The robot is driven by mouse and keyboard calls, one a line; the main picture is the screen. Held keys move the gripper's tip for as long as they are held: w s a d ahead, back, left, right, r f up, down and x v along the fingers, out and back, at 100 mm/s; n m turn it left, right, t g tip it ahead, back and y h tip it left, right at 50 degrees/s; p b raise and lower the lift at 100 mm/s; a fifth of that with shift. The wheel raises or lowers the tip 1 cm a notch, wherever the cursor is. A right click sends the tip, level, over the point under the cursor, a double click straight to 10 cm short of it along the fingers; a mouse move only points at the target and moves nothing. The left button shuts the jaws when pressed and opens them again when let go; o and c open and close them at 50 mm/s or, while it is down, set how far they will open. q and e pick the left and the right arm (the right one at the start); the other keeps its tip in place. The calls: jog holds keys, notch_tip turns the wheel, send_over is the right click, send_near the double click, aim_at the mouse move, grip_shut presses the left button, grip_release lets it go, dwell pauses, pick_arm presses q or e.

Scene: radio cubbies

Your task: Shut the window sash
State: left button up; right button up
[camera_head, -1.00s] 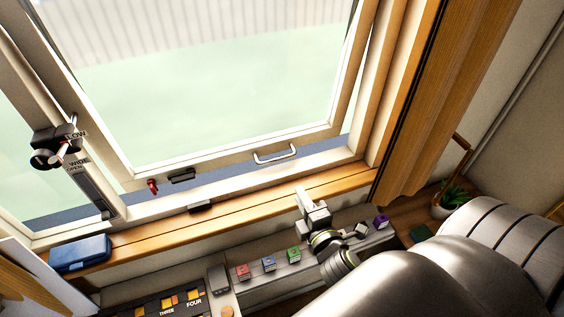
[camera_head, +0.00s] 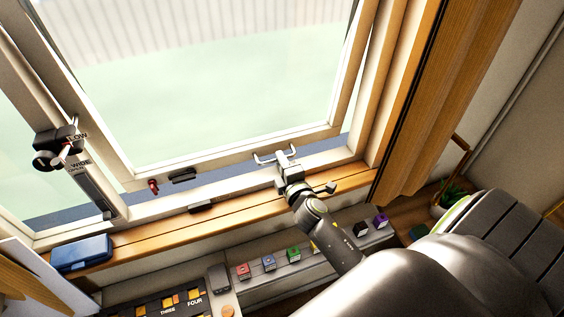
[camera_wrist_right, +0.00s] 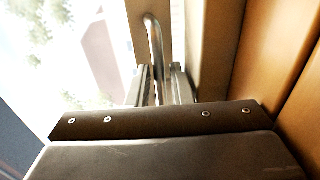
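The window sash (camera_head: 232,150) is a pale framed pane standing ajar, with a bluish gap between its bottom rail and the window frame (camera_head: 235,188). A metal bar handle (camera_head: 263,157) sits on the bottom rail toward the right. My right gripper (camera_head: 287,157) is at the right part of this handle. In the right wrist view the handle (camera_wrist_right: 153,35) runs down between the two fingers (camera_wrist_right: 160,75), which stand apart with a gap; whether they touch it is unclear. My left gripper is not in view.
A window stay with a lever (camera_head: 62,148) and "WIDE" and "LOW" labels is on the left frame. A red catch (camera_head: 153,187) and a dark latch (camera_head: 182,175) are along the bottom rail. A blue case (camera_head: 80,252) lies on the sill; small coloured blocks (camera_head: 269,263) sit below.

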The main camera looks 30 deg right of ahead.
grip_shut()
jog(key=v, duration=0.8)
jog(key=shift+s+a+f, duration=0.1)
jog(key=shift+s+f, duration=0.1)
jog(key=shift+w, duration=0.1)
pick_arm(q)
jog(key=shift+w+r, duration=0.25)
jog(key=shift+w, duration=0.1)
pick_arm(e)
jog(key=shift+f, duration=0.1)
